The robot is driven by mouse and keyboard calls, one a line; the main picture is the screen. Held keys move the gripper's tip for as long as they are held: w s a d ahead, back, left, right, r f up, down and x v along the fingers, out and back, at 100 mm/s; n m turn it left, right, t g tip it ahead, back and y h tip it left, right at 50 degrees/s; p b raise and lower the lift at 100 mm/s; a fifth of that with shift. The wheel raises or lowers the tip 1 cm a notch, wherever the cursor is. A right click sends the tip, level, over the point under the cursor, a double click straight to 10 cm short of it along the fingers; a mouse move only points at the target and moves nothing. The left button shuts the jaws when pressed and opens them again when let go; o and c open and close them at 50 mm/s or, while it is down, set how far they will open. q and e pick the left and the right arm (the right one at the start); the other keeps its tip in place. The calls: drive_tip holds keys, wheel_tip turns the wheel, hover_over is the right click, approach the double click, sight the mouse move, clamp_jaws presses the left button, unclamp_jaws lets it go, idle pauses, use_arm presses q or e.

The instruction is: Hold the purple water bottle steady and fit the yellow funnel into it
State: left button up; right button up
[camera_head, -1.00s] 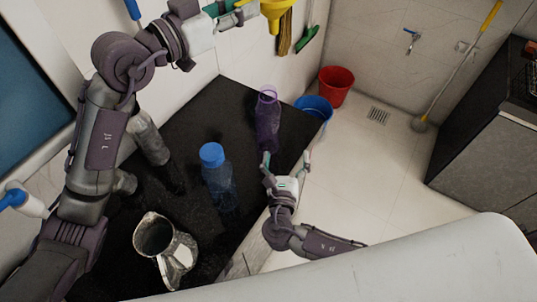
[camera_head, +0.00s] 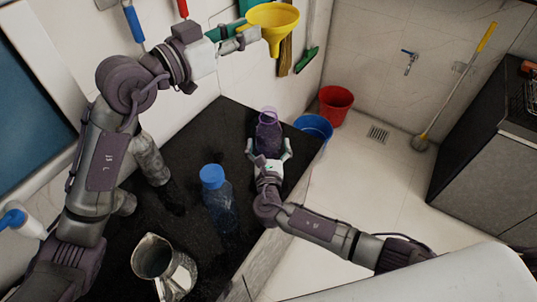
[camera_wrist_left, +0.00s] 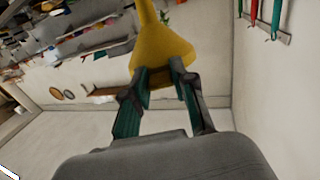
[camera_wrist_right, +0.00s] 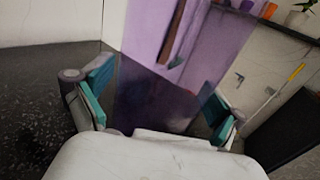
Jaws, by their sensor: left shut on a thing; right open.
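The yellow funnel (camera_head: 271,20) is held high above the counter in my left gripper (camera_head: 250,36), which is shut on it at the rim. It also shows in the left wrist view (camera_wrist_left: 160,50), between the fingertips. The purple water bottle (camera_head: 268,130) stands upright on the dark counter near its far right corner. It is translucent and fills the middle of the right wrist view (camera_wrist_right: 185,50). My right gripper (camera_head: 268,152) is open, with its fingers on either side of the bottle's lower part, which is partly hidden by the gripper.
A blue-capped bottle (camera_head: 216,198) and a metal pitcher (camera_head: 163,265) stand on the counter (camera_head: 200,130), nearer than the purple bottle. Red (camera_head: 336,103) and blue (camera_head: 314,127) buckets are on the floor beyond the counter. Tools hang on the wall behind the funnel.

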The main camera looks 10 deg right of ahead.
drive_tip(key=shift+w+d, duration=0.1)
drive_tip(key=shift+w, duration=0.35)
drive_tip(key=c, duration=1.2)
drive_tip(key=shift+o, duration=0.2)
drive_tip(key=o, duration=1.3)
drive_tip(key=shift+c, duration=0.2)
